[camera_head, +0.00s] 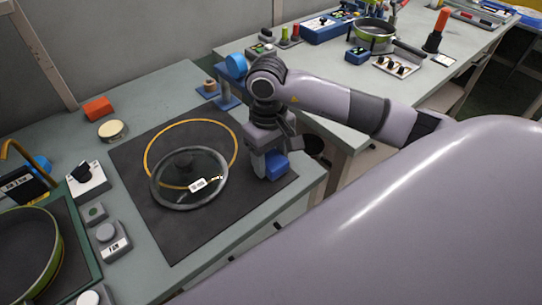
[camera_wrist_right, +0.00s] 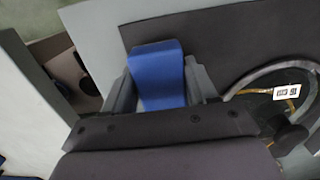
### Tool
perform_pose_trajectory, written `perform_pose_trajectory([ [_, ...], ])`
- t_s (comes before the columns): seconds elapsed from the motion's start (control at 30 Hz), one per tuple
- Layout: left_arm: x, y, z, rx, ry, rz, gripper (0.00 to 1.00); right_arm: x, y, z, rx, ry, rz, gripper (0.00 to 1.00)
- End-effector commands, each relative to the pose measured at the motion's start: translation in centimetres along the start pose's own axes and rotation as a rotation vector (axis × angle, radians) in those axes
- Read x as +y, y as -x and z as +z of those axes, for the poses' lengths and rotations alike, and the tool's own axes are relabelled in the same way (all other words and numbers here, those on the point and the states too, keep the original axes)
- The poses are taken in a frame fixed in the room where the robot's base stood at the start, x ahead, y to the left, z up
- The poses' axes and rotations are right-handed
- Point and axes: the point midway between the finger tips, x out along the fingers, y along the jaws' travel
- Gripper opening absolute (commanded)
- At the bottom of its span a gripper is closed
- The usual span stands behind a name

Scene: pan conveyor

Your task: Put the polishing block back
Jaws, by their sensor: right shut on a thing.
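The polishing block, a plain blue block (camera_head: 277,164), is between the fingers of my right gripper (camera_head: 264,163). In the right wrist view the blue block (camera_wrist_right: 158,75) sits between both fingers of the right gripper (camera_wrist_right: 160,92), which is shut on it. The block is over the right part of the dark mat (camera_head: 188,237), to the right of the glass lid. I cannot tell whether its underside touches the mat. My left gripper is not in view.
A round glass lid (camera_head: 162,197) with a white label lies on the mat, overlapping a yellow ring (camera_head: 190,122). An orange block (camera_head: 98,108) and a round tin (camera_head: 112,131) stand behind the mat. A blue-based stand (camera_head: 226,101) is near the back edge. The mat's front part is clear.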

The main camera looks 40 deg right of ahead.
Motion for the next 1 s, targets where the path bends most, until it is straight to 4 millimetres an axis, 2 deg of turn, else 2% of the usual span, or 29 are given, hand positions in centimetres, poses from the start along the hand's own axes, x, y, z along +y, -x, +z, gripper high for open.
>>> perform_pose_trajectory([
  [0.37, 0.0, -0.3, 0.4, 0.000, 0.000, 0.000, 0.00, 0.0, -0.5, -0.1, 0.003, 0.000, 0.001, 0.19],
  [0.4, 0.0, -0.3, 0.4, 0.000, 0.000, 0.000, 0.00, 0.0, -0.4, -0.1, 0.002, 0.000, 0.000, 0.64],
  [0.47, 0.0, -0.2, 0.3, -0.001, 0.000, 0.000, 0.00, 0.0, -0.3, -0.1, 0.002, 0.000, 0.000, 0.83],
  [0.83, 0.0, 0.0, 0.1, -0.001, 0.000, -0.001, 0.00, 0.0, -0.1, 0.0, 0.001, 0.000, 0.000, 0.83],
  [1.0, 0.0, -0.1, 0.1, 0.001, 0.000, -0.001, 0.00, 0.0, 1.6, -0.2, 0.007, 0.000, 0.001, 0.83],
])
